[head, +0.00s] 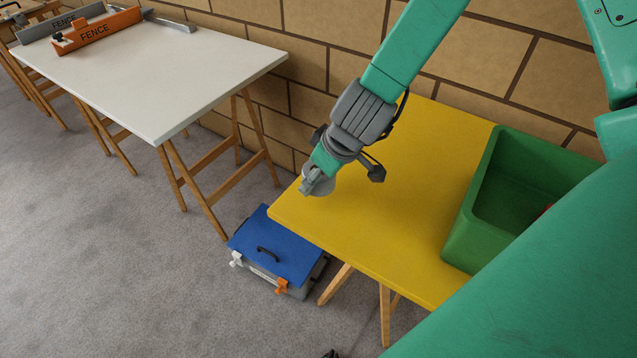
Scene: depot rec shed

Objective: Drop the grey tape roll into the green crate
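The grey tape roll (325,185) is at the fingertips of my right gripper (315,178), near the left corner of the yellow table. The gripper points down and appears shut on the roll; its fingers and wrist partly cover it. I cannot tell whether the roll touches the table top. The green crate (461,240) stands on the right part of the yellow table, open at the top, apart from the gripper. My own arm hides its right side. A small dark piece (330,353) at the bottom edge may be my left gripper's tip; its state does not show.
The yellow table (400,210) is bare between roll and crate. A small red thing (546,211) shows inside the crate. A blue-lidded box (275,245) sits on the floor by the table. A white table (170,75) at left bears orange (97,31) and grey fences. A block wall stands behind.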

